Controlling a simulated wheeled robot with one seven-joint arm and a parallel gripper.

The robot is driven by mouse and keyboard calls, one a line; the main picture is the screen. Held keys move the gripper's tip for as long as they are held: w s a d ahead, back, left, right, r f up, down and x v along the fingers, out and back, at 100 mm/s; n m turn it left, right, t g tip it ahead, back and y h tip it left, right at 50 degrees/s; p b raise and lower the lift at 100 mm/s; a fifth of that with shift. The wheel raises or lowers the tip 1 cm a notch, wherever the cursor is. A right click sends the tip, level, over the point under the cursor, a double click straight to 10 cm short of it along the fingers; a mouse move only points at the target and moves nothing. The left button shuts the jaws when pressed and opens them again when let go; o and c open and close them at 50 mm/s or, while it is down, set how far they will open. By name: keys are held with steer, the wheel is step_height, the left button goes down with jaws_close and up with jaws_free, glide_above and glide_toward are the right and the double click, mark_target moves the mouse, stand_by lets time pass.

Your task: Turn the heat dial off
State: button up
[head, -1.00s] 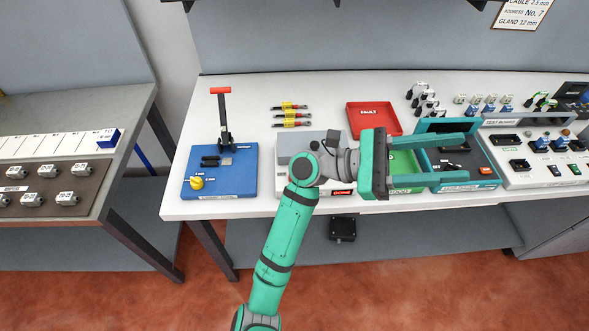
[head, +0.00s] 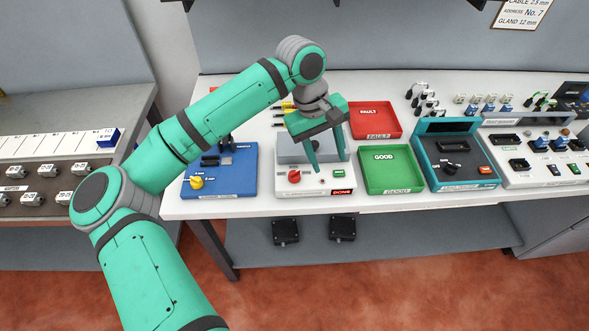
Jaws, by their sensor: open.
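A red dial (head: 294,176) sits on the front of a white and grey unit (head: 283,188), left of a small button and a red DONE label. Any heat marking by the dial is too small to read, and I cannot tell its setting. My gripper (head: 329,164) is open and empty, fingers pointing down over the front of this unit. The gripper hides part of the unit's top and back. A yellow knob (head: 196,182) is on the blue unit (head: 226,185) to the left.
A red FAULT tray (head: 377,136) and a green GOOD tray (head: 388,190) stand to the right. Beyond them is a teal unit (head: 461,186) with a black knob. Two black boxes (head: 286,231) are under the bench front.

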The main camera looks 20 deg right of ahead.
steer(key=r+t+y, duration=0.2)
glide_above(294, 172)
steer(key=shift+y, duration=0.3)
step_height(294, 172, down, 11)
steer(key=shift+s+f, duration=0.1)
steer(key=shift+s, duration=0.05)
steer(key=shift+c, duration=0.3)
steer(key=c, duration=1)
